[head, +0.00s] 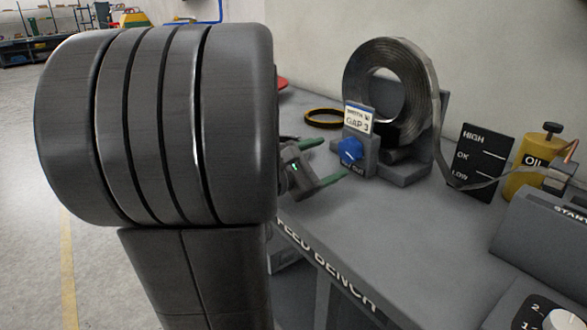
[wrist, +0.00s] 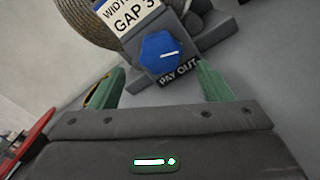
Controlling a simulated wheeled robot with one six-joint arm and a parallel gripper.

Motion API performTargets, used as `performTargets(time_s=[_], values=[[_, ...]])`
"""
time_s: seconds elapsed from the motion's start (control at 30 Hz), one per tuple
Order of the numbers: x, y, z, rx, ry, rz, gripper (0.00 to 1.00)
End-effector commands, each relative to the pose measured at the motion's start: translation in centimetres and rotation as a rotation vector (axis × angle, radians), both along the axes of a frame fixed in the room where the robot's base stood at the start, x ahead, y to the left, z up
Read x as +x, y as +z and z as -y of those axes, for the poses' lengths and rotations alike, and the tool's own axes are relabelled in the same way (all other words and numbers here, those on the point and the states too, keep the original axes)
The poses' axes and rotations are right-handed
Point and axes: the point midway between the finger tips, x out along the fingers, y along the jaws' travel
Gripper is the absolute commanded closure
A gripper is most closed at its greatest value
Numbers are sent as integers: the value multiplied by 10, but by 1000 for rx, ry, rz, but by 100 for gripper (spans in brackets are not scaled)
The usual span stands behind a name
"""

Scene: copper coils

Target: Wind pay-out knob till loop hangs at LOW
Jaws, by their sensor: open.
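The blue pay-out knob (head: 351,151) sits on a grey block below a "WIDTH GAP 3" card. In the wrist view the knob (wrist: 163,53) shows a white mark lying nearly level, with "PAY OUT" below. My gripper (head: 336,158) is open, its green fingers spread toward the knob from the left, apart from it. The metal strip coil (head: 388,85) stands behind the knob. Its strip loop (head: 445,170) hangs down at right and passes near the LOW label of the black HIGH/OK/LOW gauge (head: 482,160); the viewing angle leaves its exact level unclear.
A yellow oil can (head: 530,165) and a grey machine (head: 550,235) with a white dial stand at right. A yellow-black ring (head: 323,118) lies behind my gripper. The grey bench (head: 400,235) is clear in front of the knob.

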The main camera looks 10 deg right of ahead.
Motion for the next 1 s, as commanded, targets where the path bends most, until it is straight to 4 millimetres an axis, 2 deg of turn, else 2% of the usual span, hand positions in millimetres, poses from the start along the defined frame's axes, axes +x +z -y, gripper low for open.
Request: performTargets(time_s=[0.2,0.6,0.8,1.0], values=[[-11,1,-29,1,5,-1,28],[-28,0,-70,1,5,-2,28],[-33,0,-81,1,3,-2,28],[-35,0,-84,1,0,-1,28]])
